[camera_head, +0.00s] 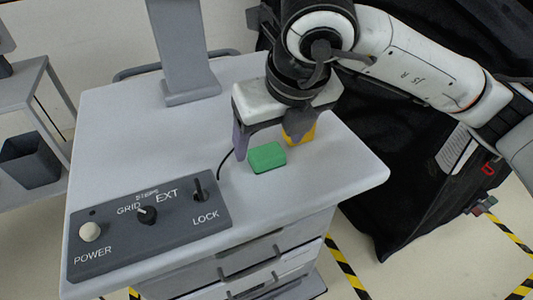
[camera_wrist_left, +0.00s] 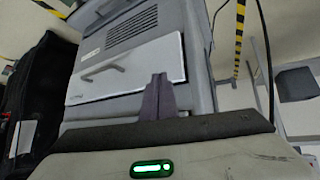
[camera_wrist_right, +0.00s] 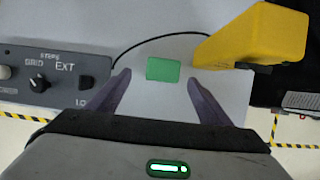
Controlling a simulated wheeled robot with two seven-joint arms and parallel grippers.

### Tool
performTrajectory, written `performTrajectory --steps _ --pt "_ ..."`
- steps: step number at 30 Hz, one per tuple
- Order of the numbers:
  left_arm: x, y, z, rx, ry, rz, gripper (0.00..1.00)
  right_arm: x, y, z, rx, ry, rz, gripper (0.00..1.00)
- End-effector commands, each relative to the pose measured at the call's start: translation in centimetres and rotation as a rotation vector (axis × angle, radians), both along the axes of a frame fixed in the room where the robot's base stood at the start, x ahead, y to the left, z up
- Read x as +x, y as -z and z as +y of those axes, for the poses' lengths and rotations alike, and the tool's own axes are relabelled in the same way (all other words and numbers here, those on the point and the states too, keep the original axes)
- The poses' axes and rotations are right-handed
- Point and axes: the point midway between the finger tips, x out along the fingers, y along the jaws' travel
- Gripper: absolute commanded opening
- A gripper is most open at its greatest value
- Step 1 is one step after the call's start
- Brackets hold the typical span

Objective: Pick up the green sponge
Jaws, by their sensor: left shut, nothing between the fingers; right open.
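The green sponge (camera_head: 267,157) is a small block lying flat on the light grey cart top. In the right wrist view the sponge (camera_wrist_right: 163,69) lies ahead of my right gripper (camera_wrist_right: 160,92), between the lines of its two spread fingers. My right gripper (camera_head: 270,143) is open, above and close to the sponge, with nothing held. My left gripper (camera_wrist_left: 157,97) is shut and empty; its wrist view faces the drawer side of a cart. It does not show in the head view.
A yellow object (camera_wrist_right: 254,38) stands right beside the sponge, partly hidden by my right gripper in the head view. A control panel (camera_head: 150,226) with knobs lies along the front of the cart top (camera_head: 115,125). A thin black cable runs by the sponge. A grey post (camera_head: 183,50) stands behind.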

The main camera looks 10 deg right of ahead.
Motion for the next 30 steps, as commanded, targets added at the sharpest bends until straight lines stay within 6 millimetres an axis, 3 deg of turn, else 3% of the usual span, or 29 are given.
performTrajectory --steps 10,19,20,27,30 --pt "-0.1 -1.1 0.0 0.000 -0.001 0.001 0.00 1.9 4.1 -0.3 0.002 0.000 0.003 0.73" --pt "0.0 -1.1 0.1 0.001 -0.001 0.001 0.00 2.2 4.8 -0.2 0.001 -0.002 0.001 0.73" --pt "0.0 -1.1 0.1 0.001 -0.001 0.001 0.00 2.2 4.8 -0.2 0.001 -0.002 0.001 0.71" --pt "0.1 -1.1 0.1 0.001 -0.001 -0.001 0.00 2.2 4.7 -0.2 0.001 -0.002 0.001 0.30" --pt "0.2 -1.2 0.1 0.001 -0.002 -0.002 0.00 2.2 4.7 -0.2 0.001 -0.002 0.001 0.26"
